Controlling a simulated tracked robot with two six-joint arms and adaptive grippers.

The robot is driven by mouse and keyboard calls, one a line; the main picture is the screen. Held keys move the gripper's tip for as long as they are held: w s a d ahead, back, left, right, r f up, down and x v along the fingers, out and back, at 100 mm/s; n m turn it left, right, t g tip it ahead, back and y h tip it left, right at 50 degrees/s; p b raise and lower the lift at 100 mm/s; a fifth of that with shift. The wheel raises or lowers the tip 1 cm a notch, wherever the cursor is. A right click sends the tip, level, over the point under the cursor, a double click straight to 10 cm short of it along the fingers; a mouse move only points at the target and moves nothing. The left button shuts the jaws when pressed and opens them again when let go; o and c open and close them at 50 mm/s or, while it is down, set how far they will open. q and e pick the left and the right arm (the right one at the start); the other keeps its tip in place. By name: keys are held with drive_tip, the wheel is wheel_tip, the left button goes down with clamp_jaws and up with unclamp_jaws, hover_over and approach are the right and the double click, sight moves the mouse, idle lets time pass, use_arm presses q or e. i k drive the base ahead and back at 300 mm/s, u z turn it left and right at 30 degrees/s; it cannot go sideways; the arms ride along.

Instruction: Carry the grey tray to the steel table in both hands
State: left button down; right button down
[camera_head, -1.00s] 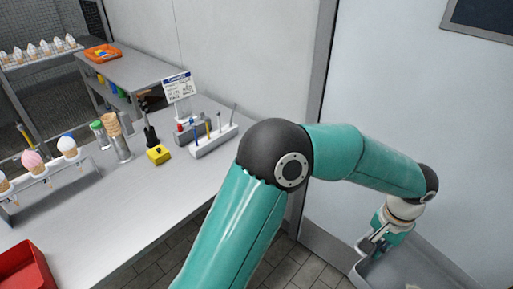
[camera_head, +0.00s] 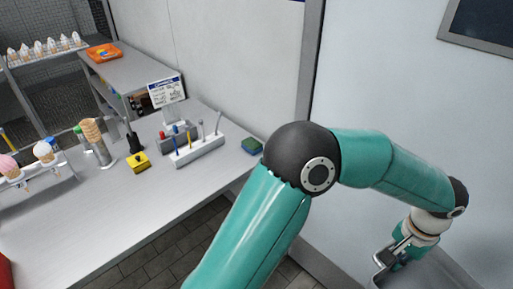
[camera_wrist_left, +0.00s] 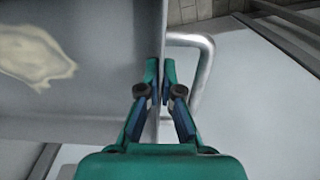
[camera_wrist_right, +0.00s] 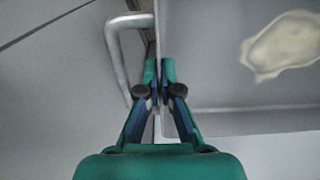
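The grey tray (camera_head: 432,272) shows in part at the bottom right of the head view, cut off by the frame edge. My left gripper (camera_head: 386,262) is at its rim there. In the left wrist view my left gripper (camera_wrist_left: 160,78) is shut on the wall of the tray (camera_wrist_left: 105,85), beside a bent metal handle (camera_wrist_left: 203,75). In the right wrist view my right gripper (camera_wrist_right: 160,78) is shut on the opposite wall of the tray (camera_wrist_right: 215,90), beside another handle (camera_wrist_right: 120,65). A cream-coloured patch (camera_wrist_left: 38,58) lies on the tray floor. My right gripper is outside the head view.
A long steel-topped table (camera_head: 120,210) on the left holds cones, a yellow block (camera_head: 139,163), a pen holder (camera_head: 198,151) and a green sponge (camera_head: 251,146). A second table (camera_head: 140,75) with an orange tray (camera_head: 104,52) stands behind. A pale wall (camera_head: 390,90) is close on the right.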

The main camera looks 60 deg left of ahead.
sight(76, 226)
drive_tip(key=z, duration=0.9)
drive_tip(key=i, duration=0.2)
drive_tip(key=u, duration=2.95)
drive_tip(key=i, duration=0.2)
drive_tip(key=u, duration=1.4)
drive_tip(key=k, duration=0.65)
drive_tip(key=u, duration=0.2)
drive_tip(key=i, duration=0.55)
drive_tip(key=u, duration=0.35)
